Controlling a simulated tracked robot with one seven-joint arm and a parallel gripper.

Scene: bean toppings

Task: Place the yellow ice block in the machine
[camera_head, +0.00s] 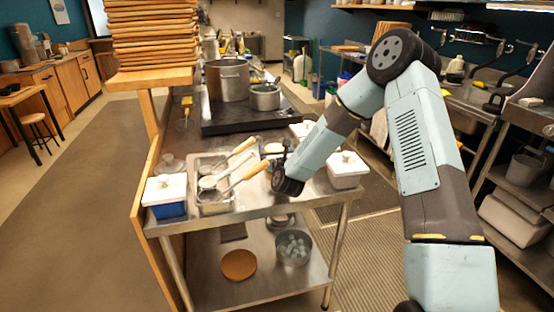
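My arm reaches in from the right, and its dark wrist end (287,183) is over the right half of the steel table (247,208). My gripper's fingers are not clearly distinguishable from the dark shapes around the wrist. A small pale-yellow thing (273,148) sits just behind the wrist; it may be the yellow ice block, but it is too small to be sure. Another small yellow item (187,102) stands farther back at the left. I cannot clearly make out the machine; dark parts beside the wrist could belong to it or to my gripper.
A blue box with a white lid (165,190) and metal containers with wooden-handled ladles (214,202) stand at the table's left. A white lidded container (347,170) stands right of the wrist. Large pots (229,81) are behind.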

